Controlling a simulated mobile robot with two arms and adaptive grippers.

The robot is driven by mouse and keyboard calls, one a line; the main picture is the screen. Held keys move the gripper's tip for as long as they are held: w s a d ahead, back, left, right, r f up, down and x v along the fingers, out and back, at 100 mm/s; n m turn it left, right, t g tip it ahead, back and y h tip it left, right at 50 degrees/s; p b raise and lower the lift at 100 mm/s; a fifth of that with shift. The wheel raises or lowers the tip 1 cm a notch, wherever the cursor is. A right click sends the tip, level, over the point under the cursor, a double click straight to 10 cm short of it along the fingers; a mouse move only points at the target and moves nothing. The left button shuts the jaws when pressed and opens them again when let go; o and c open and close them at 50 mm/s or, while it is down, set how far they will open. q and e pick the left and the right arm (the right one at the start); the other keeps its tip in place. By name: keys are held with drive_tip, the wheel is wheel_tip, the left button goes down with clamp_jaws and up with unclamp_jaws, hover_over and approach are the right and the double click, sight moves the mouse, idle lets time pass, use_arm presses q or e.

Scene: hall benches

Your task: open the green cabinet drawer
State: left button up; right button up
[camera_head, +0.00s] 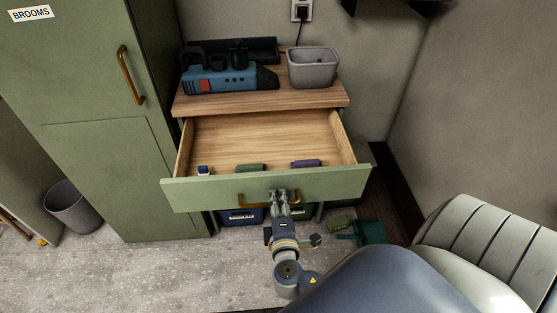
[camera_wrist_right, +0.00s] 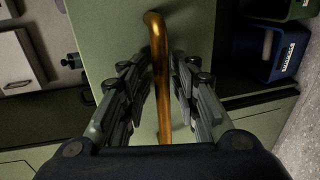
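The green cabinet drawer (camera_head: 335,184) is pulled well out below the wooden top, and its wooden inside shows. A brass bar handle (camera_head: 252,205) is on its front; in the wrist view the handle (camera_wrist_right: 160,60) runs between my finger pads. My right gripper (camera_head: 279,194) is at the middle of this handle, with a finger close against each side; it also shows in the wrist view (camera_wrist_right: 162,85). In the drawer are a small blue-and-white item (camera_head: 204,170), a green block (camera_head: 250,168) and a purple block (camera_head: 305,163). My left gripper is not in view.
A tall green cabinet (camera_head: 90,90) is on the left. A waste bin (camera_head: 72,208), a green item (camera_head: 340,223) and a dark green dustpan-like thing (camera_head: 370,231) are on the floor.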

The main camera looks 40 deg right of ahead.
drive_tip(key=shift+s+a, duration=0.25)
drive_tip(key=shift+s, duration=0.1)
drive_tip(key=v, duration=1.1)
drive_tip(key=shift+s, duration=0.1)
drive_tip(key=s+f+g+y, duration=0.2)
drive_tip(key=s+f+g, duration=0.1)
drive_tip(key=f, duration=1)
drive_tip(key=s+f+g+y, duration=0.2)
drive_tip(key=s+f+g, duration=0.1)
drive_tip(key=f, duration=1)
drive_tip(key=s+f+m+g+y, duration=0.4)
drive_tip(key=s+f+m, duration=0.5)
drive_tip(key=s+f, duration=0.9)
drive_tip(key=shift+s+a+f+g, duration=0.4)
drive_tip(key=shift+s+g, duration=0.7)
drive_tip(key=shift+s, duration=0.1)
